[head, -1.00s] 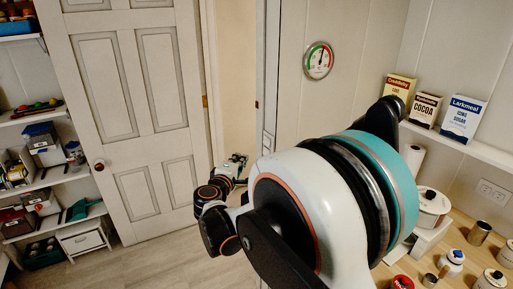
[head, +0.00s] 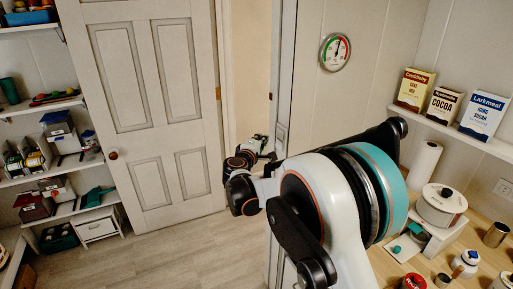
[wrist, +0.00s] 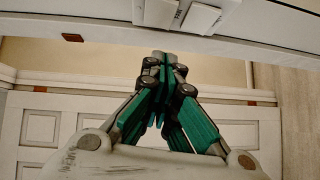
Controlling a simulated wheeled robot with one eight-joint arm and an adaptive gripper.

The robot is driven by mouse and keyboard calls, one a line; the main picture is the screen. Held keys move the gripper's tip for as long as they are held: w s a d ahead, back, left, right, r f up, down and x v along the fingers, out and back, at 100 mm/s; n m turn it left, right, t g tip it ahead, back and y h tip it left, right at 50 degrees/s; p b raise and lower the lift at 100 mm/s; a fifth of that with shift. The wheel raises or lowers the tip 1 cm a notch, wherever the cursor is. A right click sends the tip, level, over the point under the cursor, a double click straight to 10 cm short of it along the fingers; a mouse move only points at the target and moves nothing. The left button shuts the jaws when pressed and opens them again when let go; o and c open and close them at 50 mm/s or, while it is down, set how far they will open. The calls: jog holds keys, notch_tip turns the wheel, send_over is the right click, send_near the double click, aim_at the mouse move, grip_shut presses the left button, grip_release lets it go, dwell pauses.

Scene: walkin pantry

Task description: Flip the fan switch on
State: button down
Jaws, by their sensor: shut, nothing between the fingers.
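White switches show at the top edge of the wrist view: a left rocker (wrist: 160,12) and a right rocker (wrist: 201,17) that looks tilted. I cannot see contact.
A white panelled door (head: 160,110) stands at the left beside the doorway. A round dial (head: 335,52) hangs on the wall. A wooden counter (head: 405,262) with jars and a pot is at the right. Shelves with boxes line the left. The floor (head: 165,245) is clear.

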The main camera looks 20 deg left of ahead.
aim_at(279, 133)
jog(key=shift+w+d+f, duration=0.15)
jog(key=shift+w+d, duration=0.5)
jog(key=shift+w, duration=0.15)
jog(key=shift+w+d+f, duration=0.1)
jog(key=shift+w+d, duration=0.55)
jog(key=shift+w, duration=0.1)
